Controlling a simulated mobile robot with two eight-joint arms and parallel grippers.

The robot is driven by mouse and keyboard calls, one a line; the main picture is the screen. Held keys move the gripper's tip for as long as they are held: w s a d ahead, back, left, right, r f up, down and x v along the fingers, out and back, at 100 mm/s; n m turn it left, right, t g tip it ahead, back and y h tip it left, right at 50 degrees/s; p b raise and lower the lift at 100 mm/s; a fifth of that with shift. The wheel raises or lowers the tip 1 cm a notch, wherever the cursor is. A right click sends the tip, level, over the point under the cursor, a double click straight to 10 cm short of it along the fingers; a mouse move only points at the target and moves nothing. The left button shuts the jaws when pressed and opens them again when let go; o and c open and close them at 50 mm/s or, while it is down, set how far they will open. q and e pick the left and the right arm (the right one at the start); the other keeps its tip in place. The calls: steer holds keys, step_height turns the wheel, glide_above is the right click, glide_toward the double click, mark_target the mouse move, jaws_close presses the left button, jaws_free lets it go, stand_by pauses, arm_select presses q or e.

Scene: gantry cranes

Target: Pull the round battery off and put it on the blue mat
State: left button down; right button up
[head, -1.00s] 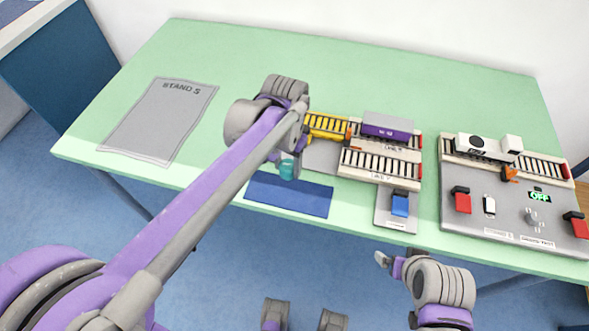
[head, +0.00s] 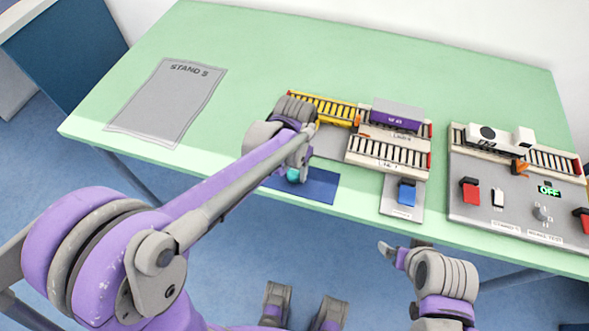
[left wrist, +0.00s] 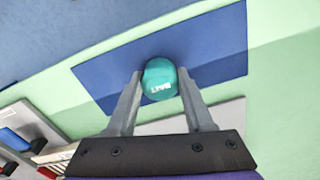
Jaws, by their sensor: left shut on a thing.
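The round battery (left wrist: 160,79) is a small teal ball with white lettering, held between the two fingers of my left gripper (left wrist: 160,88). In the head view the battery (head: 294,175) shows just under my left gripper (head: 297,168), over the left part of the blue mat (head: 315,187). The blue mat (left wrist: 222,48) lies behind the battery in the left wrist view. I cannot tell whether the battery touches the mat. My right gripper (head: 388,250) is off the table's front edge; its jaws are too small to read.
Rail tracks with a yellow section (head: 326,108) and a purple block (head: 396,117) stand behind the mat. A blue switch (head: 407,192) is right of it. A control panel (head: 500,205) with a white vehicle (head: 497,138) is far right. The table's left side is clear around a grey sheet (head: 165,105).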

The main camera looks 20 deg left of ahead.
mark_target(294, 171)
arm_select(q)
steer(key=shift+f, duration=0.1)
steer(key=c, duration=0.7)
jaws_free()
steer(key=shift+f, duration=0.1)
steer(key=shift+c, duration=0.2)
steer(key=o, duration=0.5)
steer(key=shift+c, duration=0.2)
steer(key=shift+r, duration=0.2)
step_height(294, 171, up, 12)
steer(key=p, duration=0.2)
steer(key=s+a+f+n+t, duration=0.2)
steer(key=s+a+f+t, duration=0.15)
steer(key=s, duration=0.45)
steer(key=s+a+f+n+t, duration=0.1)
steer(key=s+a+f+t, duration=0.2)
steer(key=s, duration=0.4)
steer(key=shift+g, duration=0.55)
steer(key=r+p, duration=0.2)
steer(key=w+r+p, duration=0.1)
steer(key=r+p, duration=0.1)
steer(key=r, duration=0.1)
steer(key=shift+r, duration=0.1)
